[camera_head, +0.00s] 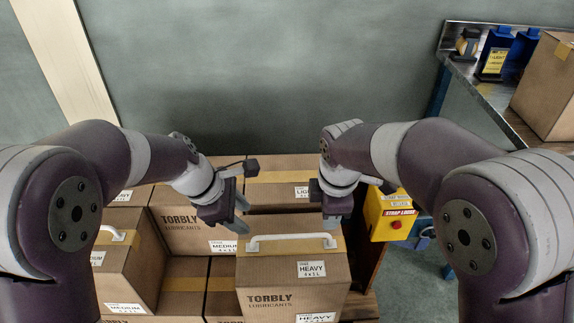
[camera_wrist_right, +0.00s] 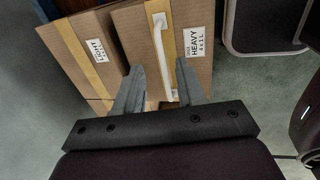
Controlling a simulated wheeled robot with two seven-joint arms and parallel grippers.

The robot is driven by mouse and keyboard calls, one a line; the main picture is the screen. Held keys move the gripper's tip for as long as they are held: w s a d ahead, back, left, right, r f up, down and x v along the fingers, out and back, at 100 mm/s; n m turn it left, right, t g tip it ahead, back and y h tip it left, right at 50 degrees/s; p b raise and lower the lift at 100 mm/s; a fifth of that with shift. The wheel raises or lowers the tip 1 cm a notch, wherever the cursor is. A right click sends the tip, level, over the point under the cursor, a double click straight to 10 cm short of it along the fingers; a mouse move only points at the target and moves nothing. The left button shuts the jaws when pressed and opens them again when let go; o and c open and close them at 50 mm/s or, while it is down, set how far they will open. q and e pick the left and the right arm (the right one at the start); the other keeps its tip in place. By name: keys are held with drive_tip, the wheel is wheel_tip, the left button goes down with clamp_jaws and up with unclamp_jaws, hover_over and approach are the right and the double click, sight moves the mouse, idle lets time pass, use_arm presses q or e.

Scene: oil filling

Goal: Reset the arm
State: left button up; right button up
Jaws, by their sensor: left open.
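My left gripper (camera_head: 242,212) is open and empty above the stacked boxes, left of the handled HEAVY carton. My right gripper (camera_head: 332,222) hangs near the right end of that carton's top. In the right wrist view its two fingers (camera_wrist_right: 159,66) are apart, with no box gripped. The HEAVY carton (camera_head: 270,275) is brown cardboard with a white handle (camera_head: 292,241) on top. It also shows in the right wrist view (camera_wrist_right: 135,35), where the handle (camera_wrist_right: 161,50) lies in the gap between the fingers, seemingly below them.
Several TORBLY cartons stand around it, including a MEDIUM one (camera_head: 180,225) behind and a handled one (camera_head: 135,265) at left. A metal bench (camera_head: 490,95) at far right holds a carton (camera_head: 548,90) and blue bins (camera_head: 495,50).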

use_arm(q)
drive_tip(key=s+a+f+m+g+y, duration=0.1)
drive_tip(key=s+a+f+m+y, duration=0.15)
drive_tip(key=s+a+m, duration=0.5)
drive_tip(key=s+a+f+m+y, duration=0.25)
drive_tip(key=s+f+m, duration=0.2)
drive_tip(key=m, duration=0.65)
use_arm(e)
drive_tip(key=s+d+f+m+g, duration=0.1)
drive_tip(key=s+d+f+m, duration=0.4)
drive_tip(key=m, duration=0.4)
drive_tip(key=s+d+f+m, duration=0.2)
drive_tip(key=s+d+m, duration=0.1)
drive_tip(key=s+m, duration=0.55)
use_arm(q)
wheel_tip(320, 180, up, 22)
drive_tip(key=p, duration=2.1)
drive_tip(key=shift+a+r+n+p, duration=0.2)
drive_tip(key=shift+a+n+p, duration=0.1)
drive_tip(key=shift+n, duration=0.05)
use_arm(e)
wheel_tip(320, 180, up, 22)
drive_tip(key=w, duration=0.1)
drive_tip(key=shift+w+f, duration=0.15)
drive_tip(key=shift+w, duration=0.1)
